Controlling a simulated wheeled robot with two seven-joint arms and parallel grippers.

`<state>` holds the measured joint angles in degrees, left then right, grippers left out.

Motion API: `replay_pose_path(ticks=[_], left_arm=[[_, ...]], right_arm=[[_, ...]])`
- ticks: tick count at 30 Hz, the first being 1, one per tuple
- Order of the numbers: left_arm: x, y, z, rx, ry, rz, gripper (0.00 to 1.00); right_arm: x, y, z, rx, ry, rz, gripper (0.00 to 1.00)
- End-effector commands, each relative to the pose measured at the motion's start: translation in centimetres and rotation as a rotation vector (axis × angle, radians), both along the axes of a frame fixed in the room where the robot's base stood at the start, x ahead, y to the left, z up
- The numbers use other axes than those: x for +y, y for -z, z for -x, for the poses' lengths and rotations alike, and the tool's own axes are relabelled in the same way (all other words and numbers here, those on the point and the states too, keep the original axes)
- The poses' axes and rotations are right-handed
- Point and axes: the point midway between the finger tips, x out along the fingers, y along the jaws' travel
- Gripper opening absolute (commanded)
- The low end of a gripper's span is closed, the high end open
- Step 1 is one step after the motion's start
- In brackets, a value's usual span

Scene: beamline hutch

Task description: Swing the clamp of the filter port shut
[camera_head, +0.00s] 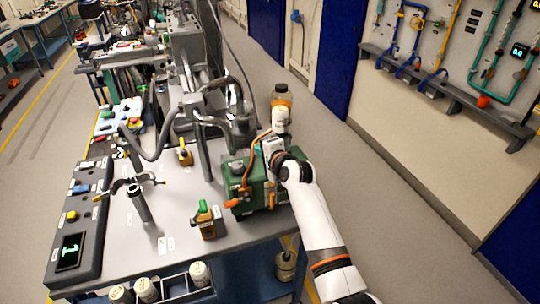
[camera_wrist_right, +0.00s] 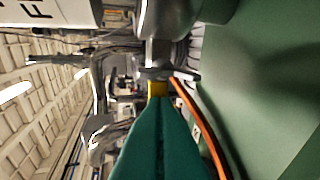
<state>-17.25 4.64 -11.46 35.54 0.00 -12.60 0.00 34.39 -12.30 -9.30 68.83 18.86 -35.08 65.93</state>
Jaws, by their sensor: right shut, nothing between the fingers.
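My right gripper (camera_head: 264,149) reaches in over the green box (camera_head: 242,192) on the bench. The right wrist view shows its teal fingers (camera_wrist_right: 158,96) together, with nothing held between them. A yellow piece shows at their tips. Just beyond the tips is a grey metal fitting (camera_wrist_right: 160,30); I cannot tell whether they touch. Grey pipes (camera_head: 212,118) stand left of the gripper in the head view. I cannot clearly make out the clamp of the filter port or its angle. My left gripper is not in view.
An orange cable (camera_wrist_right: 200,122) runs close beside the fingers along the green box (camera_wrist_right: 265,80). A valve with a green handle (camera_head: 206,215), a metal post (camera_head: 140,203) and a control panel (camera_head: 77,225) stand on the bench. The floor (camera_head: 370,200) to the right is clear.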

Motion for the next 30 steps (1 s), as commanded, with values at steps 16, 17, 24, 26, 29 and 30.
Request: replay_pose_path(ticks=[16, 17, 24, 26, 29, 30], left_arm=[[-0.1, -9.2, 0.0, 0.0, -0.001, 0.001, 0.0], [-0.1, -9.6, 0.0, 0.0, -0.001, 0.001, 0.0], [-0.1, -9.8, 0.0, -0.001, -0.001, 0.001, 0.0], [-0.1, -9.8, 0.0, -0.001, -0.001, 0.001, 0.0], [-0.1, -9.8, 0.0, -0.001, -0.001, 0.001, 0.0], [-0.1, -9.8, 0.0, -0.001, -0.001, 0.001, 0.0]], right_arm=[[-3.4, -3.1, 6.7, 0.001, 0.0, 0.0, 0.0], [-3.7, -3.3, 7.2, 0.001, -0.001, -0.001, 0.0], [-4.9, -3.4, 9.7, -0.003, -0.001, -0.002, 0.0], [-5.1, -3.5, 10.0, -0.002, -0.002, -0.002, 0.0], [-5.2, -3.7, 10.2, -0.003, -0.002, -0.002, 0.0], [-5.2, -3.7, 10.3, -0.003, -0.002, -0.002, 0.0]])
